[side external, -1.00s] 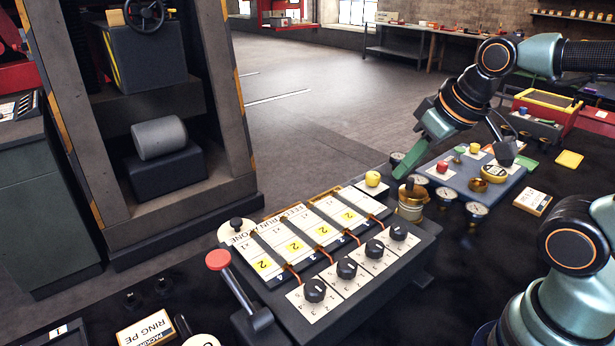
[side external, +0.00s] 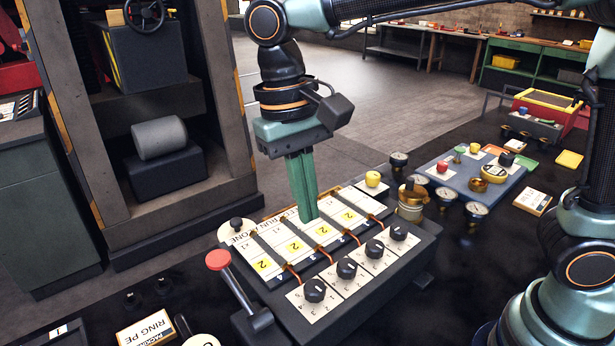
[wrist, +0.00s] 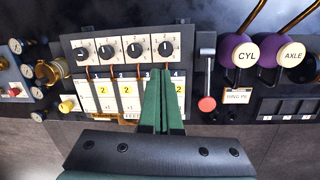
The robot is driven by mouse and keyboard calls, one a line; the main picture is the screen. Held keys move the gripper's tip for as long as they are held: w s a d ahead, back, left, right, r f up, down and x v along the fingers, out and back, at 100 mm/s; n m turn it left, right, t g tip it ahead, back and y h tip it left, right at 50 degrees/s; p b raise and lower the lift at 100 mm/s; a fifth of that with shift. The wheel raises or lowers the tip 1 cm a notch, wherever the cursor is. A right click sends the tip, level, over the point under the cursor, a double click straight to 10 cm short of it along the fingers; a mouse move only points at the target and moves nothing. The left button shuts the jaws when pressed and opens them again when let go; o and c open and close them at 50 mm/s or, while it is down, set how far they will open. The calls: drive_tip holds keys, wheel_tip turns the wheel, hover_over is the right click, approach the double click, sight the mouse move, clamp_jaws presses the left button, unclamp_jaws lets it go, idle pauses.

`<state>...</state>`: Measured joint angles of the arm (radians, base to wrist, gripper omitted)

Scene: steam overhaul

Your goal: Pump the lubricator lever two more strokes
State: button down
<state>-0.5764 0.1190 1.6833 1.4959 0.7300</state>
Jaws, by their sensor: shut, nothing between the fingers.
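The lubricator (side external: 372,283) is a dark box with several black dials, white and yellow marked strips and brass pipes. Its lever (side external: 238,290) is a grey bar with a red knob (side external: 218,260) at the box's left side, tilted up and away from its pivot. In the wrist view the lever (wrist: 207,68) stands right of the box, its red knob (wrist: 207,103) at the near end. My gripper (side external: 309,222) is shut and empty, pointing down over the marked strips. It is right of the lever knob and apart from it. Whether the tips touch the box is unclear.
A yellow knob (side external: 373,179) and a brass fitting (side external: 411,202) stand at the box's far right. Beyond is a blue panel (side external: 461,187) with gauges.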

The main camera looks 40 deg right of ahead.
sight(261, 316)
drive_tip(key=s+a+f+g+h, duration=0.1)
drive_tip(key=s+a+f+h, duration=0.1)
drive_tip(key=a, duration=0.7)
drive_tip(key=shift+s+a+f+m+g+h, duration=0.15)
drive_tip(key=shift+s+f+m+g+h, duration=0.25)
drive_tip(key=shift+s, duration=0.5)
drive_tip(key=shift+w+f, duration=0.45)
drive_tip(key=shift+f, duration=0.95)
drive_tip(key=shift+w+f, duration=0.4)
drive_tip(key=shift+f, duration=1)
drive_tip(key=shift+w+f, duration=0.45)
drive_tip(key=shift+f, duration=0.95)
drive_tip(key=shift+w+f, duration=0.25)
drive_tip(key=shift+f, duration=0.1)
